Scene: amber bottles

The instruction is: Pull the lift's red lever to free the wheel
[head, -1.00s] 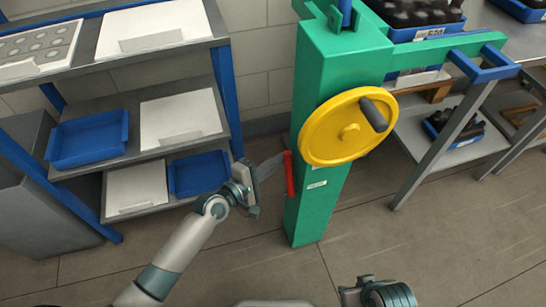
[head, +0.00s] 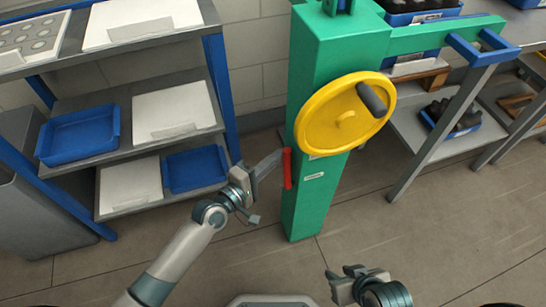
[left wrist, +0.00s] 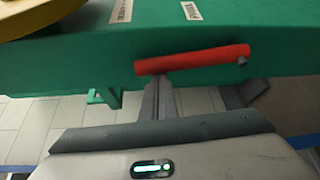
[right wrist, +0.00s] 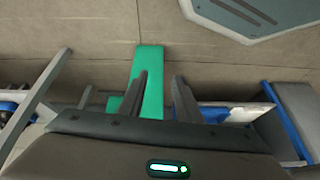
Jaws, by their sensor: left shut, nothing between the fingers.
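The red lever (head: 288,168) hangs upright on the left side of the green lift column (head: 308,205), below the yellow wheel (head: 345,115). In the left wrist view the lever (left wrist: 195,59) lies across the column's face, with a small grey pivot at its right end. My left gripper (head: 268,163) is shut and empty, its fingertips just left of the lever's upper part. In the left wrist view its fingertips (left wrist: 158,88) reach the lever's edge; I cannot tell whether they touch. My right gripper (right wrist: 160,92) is open and empty, low and away from the lift.
A grey shelf rack with blue posts stands left, holding blue trays (head: 82,136) and white boards (head: 172,112). A bench (head: 405,135) with blue crates of dark bottles stands behind the lift on the right. The floor (head: 400,250) in front is clear.

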